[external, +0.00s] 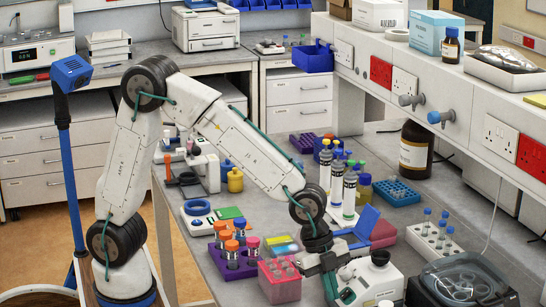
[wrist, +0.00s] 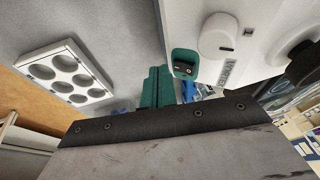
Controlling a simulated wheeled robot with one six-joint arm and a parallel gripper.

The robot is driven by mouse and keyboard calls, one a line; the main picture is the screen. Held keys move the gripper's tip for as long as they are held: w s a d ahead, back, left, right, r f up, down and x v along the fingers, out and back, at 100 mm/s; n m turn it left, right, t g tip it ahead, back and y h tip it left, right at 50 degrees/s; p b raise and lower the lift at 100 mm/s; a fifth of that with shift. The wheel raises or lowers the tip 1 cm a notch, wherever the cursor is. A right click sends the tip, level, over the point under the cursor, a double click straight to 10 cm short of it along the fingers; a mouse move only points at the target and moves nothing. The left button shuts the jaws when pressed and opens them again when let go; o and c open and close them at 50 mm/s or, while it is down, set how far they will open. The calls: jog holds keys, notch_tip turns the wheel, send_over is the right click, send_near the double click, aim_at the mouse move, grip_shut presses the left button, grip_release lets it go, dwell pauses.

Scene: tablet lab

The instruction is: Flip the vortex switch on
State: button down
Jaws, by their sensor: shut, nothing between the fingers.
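The vortex mixer (external: 366,283) is a white box with a black cup on top, at the front of the bench in the external view. In the wrist view its white face (wrist: 255,20) fills the upper right. A small black rocker switch (wrist: 184,68) sits there in a green surround, beside a white knob (wrist: 218,38). Whether the switch is on or off I cannot tell. My gripper (wrist: 158,72) has its green fingers shut together and empty, just left of the switch in the picture. In the external view my gripper (external: 332,287) is low at the mixer's left side.
A pink tube rack (external: 280,285) stands left of my gripper, with a purple rack (external: 233,262) behind it. A dark-lidded centrifuge (external: 462,280) stands right of the mixer. A white six-well holder (wrist: 68,72) shows at left in the wrist view. Tall tubes (external: 349,195) stand behind my wrist.

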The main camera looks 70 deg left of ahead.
jog(key=s+a+r, duration=0.3)
jog(key=s+r, duration=0.3)
jog(key=r, duration=0.5)
jog(key=shift+s+r, duration=0.15)
jog(key=shift+s, duration=0.2)
jog(key=s+a+n+y, duration=0.1)
jog(key=s+a+n, duration=0.5)
jog(key=a, duration=0.4)
jog(key=s+a+n+y, duration=0.1)
jog(key=s+a+n, duration=0.4)
jog(key=a, duration=0.6)
jog(key=s+a+f+n+y, duration=0.1)
jog(key=s+a+n, duration=0.5)
jog(key=a, duration=0.5)
jog(key=shift+s+a+n+g, duration=0.3)
jog(key=shift+s+g, duration=0.1)
jog(key=shift+s, duration=0.2)
